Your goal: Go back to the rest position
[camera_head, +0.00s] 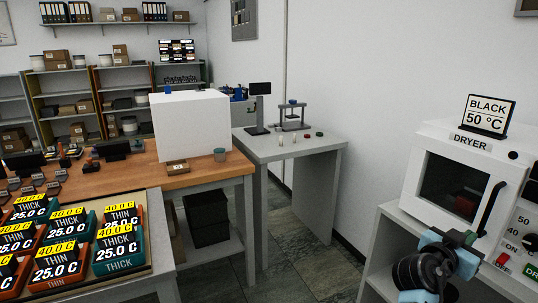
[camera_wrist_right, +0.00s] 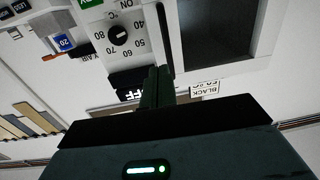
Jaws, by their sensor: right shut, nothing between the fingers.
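My right gripper (camera_head: 462,238) is at the lower right of the head view, in front of the dryer (camera_head: 440,148), close to its control panel. Its dark green fingers are together and empty; they also show in the right wrist view (camera_wrist_right: 157,76). The dryer door is closed, with a dark window and a black handle (camera_head: 491,208). A reddish thing (camera_head: 466,206) shows dimly through the window. The dial (camera_wrist_right: 118,35) shows in the wrist view, apart from the fingers. My left gripper is not in view.
A sign reading BLACK 50 °C (camera_head: 487,116) stands on the dryer. A grey table (camera_head: 290,149) with small devices and a wooden bench (camera_head: 200,177) stand further back. Labelled blocks (camera_head: 58,258) fill the lower left. Bare floor (camera_head: 290,265) lies between.

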